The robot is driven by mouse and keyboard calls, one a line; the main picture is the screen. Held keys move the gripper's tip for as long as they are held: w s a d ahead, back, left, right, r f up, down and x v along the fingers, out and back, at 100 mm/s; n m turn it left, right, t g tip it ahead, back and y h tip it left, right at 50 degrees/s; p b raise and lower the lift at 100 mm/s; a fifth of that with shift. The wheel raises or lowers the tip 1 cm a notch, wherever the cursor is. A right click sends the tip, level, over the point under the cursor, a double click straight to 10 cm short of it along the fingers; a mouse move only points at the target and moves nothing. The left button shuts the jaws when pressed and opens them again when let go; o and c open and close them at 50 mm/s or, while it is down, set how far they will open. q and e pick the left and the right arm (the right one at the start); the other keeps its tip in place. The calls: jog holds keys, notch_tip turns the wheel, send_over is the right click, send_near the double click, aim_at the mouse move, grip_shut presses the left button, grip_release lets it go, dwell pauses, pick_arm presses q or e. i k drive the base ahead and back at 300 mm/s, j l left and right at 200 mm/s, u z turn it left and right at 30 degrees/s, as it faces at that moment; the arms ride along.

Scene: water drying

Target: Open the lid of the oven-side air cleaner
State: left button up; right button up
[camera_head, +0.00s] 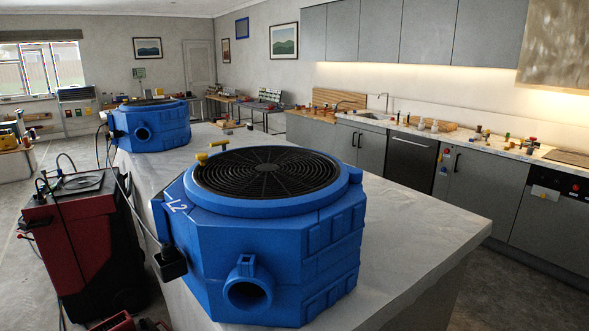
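A large blue air cleaner (270,245) stands on the near part of the counter, with "L2" on its left side and a round port at its front. Its round lid with a black spiral grille (267,171) lies flat on top and looks closed. A yellow latch-like part (202,158) sits at the lid's left rim. A second blue air cleaner (150,128) stands on the far end of the counter, its top grille also flat. The frame does not make clear which one is called oven-side. Neither of my grippers is in view.
The grey counter (420,221) has free room right of the near cleaner. A black cable runs down the counter's left side. A red and black machine (90,245) stands on the floor at left. A kitchen run with a dark built-in appliance (410,162) lines the right wall.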

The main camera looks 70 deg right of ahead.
aim_at(260, 182)
jog(key=z, duration=1.85)
jog(key=j, duration=0.3)
jog(key=k, duration=0.05)
